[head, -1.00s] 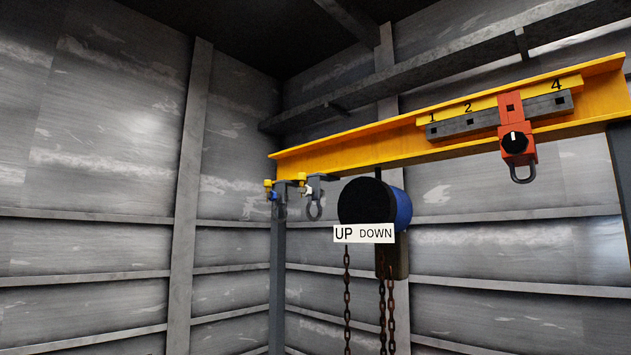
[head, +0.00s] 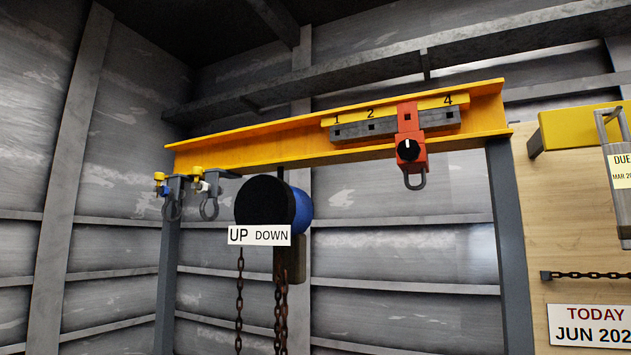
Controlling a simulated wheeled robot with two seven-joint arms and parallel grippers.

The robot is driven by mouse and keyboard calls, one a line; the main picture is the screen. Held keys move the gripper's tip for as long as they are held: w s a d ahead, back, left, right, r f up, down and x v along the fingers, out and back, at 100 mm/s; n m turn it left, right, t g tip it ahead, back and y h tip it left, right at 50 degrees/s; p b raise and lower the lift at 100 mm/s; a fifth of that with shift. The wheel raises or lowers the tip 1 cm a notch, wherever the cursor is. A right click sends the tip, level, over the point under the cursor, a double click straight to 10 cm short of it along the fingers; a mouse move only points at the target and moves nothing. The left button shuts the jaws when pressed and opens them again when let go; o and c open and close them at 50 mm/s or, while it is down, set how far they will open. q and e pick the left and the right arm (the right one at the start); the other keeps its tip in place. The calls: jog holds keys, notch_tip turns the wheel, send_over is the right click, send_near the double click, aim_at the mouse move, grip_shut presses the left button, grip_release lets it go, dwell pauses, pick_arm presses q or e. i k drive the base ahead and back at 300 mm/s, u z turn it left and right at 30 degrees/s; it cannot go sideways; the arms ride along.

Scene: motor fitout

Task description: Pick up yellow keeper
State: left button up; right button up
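Two small yellow pieces, one at the far left (head: 159,177) and one just right of it (head: 197,171), sit at the left end of the yellow beam. I cannot tell which, if either, is the yellow keeper. A small blue piece (head: 167,190) is by the left one and a small white piece (head: 203,187) by the right one. Two grey shackles (head: 209,208) hang there from dark brackets. Neither of my grippers is in view.
The yellow beam (head: 250,150) carries a red trolley (head: 409,148) near the 4 mark of a numbered bar. A blue and black hoist (head: 265,203) with rusty chains hangs below. A grey post (head: 506,230) and a wooden board (head: 560,235) stand right.

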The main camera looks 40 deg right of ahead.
aim_at(196, 172)
jog(key=z, duration=0.8)
jog(key=i, duration=1.35)
jog(key=u, duration=1.75)
